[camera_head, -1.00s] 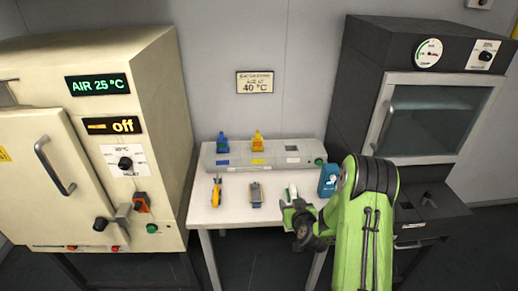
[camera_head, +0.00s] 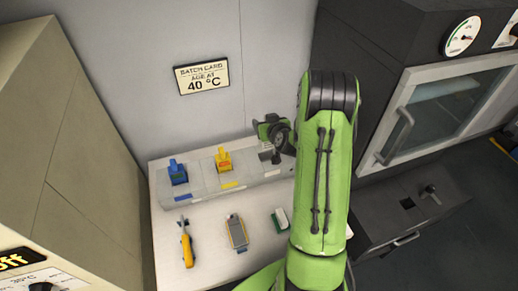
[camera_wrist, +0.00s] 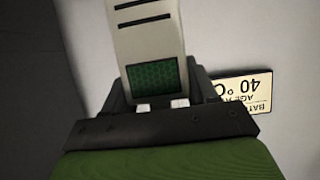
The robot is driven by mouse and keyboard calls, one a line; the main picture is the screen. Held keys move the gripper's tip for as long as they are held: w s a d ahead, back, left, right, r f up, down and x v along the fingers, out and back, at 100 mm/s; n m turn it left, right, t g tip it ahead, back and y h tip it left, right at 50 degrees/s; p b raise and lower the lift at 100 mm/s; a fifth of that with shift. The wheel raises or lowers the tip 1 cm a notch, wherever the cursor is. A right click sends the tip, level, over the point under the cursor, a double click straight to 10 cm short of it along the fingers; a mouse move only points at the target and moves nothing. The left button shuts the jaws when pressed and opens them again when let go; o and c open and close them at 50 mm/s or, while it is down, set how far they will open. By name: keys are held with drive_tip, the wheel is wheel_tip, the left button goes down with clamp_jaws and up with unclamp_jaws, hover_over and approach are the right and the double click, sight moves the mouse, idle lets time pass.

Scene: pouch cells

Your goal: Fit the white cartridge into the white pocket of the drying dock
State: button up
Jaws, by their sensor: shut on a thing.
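The white cartridge (camera_wrist: 147,35) has dark bands and a green honeycomb window. It is between the fingers of my gripper (camera_wrist: 160,92) in the wrist view, and the gripper is shut on it. In the head view my gripper (camera_head: 270,133) is over the right part of the grey drying dock (camera_head: 203,190). The gripper and arm hide much of that end, so the white pocket is not clear and I cannot tell whether the cartridge touches it. A blue cartridge (camera_head: 177,172) and a yellow cartridge (camera_head: 223,159) stand upright in the dock.
On the table (camera_head: 215,268) in front of the dock lie an orange-yellow tool (camera_head: 187,246), a grey-orange device (camera_head: 237,233) and a green-white item (camera_head: 281,219). A dark oven (camera_head: 440,85) stands right, a cream cabinet (camera_head: 60,150) left. A batch card (camera_head: 202,77) hangs behind.

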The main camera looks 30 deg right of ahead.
sight(267, 146)
wheel_tip(267, 146, down, 10)
drive_tip(key=shift+s+r+b, duration=0.1)
drive_tip(key=shift+r+b, duration=0.05)
drive_tip(key=shift+b, duration=0.2)
drive_tip(key=shift+r, duration=0.1)
drive_tip(key=shift+f, duration=0.2)
drive_tip(key=o, duration=1.3)
drive_tip(key=shift+s, duration=0.1)
drive_tip(key=shift+r, duration=0.1)
